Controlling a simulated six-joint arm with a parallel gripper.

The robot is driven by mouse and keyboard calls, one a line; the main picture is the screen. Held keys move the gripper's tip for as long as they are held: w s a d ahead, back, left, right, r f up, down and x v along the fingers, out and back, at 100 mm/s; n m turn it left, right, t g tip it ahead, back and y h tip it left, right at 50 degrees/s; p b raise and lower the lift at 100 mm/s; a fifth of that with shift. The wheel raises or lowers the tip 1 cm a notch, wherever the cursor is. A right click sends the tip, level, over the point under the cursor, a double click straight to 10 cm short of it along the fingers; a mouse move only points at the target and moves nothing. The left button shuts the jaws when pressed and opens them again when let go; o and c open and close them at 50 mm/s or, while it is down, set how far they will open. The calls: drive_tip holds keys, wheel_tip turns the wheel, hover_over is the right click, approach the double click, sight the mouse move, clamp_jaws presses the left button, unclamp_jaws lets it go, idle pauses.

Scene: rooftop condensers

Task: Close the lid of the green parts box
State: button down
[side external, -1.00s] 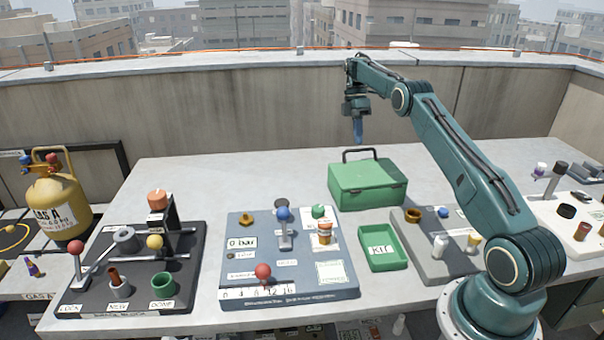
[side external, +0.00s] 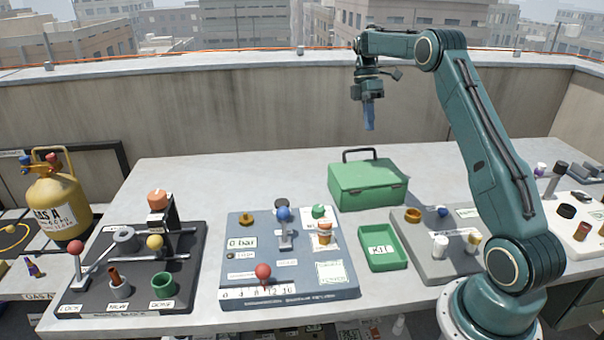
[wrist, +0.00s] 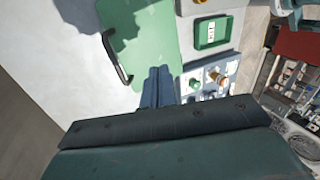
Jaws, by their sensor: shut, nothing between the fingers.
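The green parts box (side external: 367,187) stands on the bench to the right of the middle, with its lid down flat on top. A dark handle (side external: 372,154) stands up at its back edge. In the wrist view the box's green top (wrist: 148,40) and its dark handle (wrist: 117,58) show below my gripper. My gripper (side external: 370,128) is shut and empty, pointing down in the air above the box and apart from it. Its blue fingers also show in the wrist view (wrist: 158,72).
A green KIT tray (side external: 362,256) sits in front of the box. A blue-grey panel (side external: 335,292) with knobs lies to the left, a grey board (side external: 425,270) to the right. A dark board (side external: 190,270) and yellow gas bottle (side external: 58,205) are further left. The bench's back left is clear.

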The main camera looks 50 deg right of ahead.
drive_tip(key=s+a+t+h, duration=0.5)
drive_tip(key=s+a+t, duration=0.1)
drive_tip(key=s+a, duration=0.8)
drive_tip(key=shift+s+t+h, duration=0.3)
drive_tip(key=shift+s+t, duration=0.1)
drive_tip(key=shift+s, duration=0.55)
idle(1.0)
drive_tip(key=shift+f, duration=0.1)
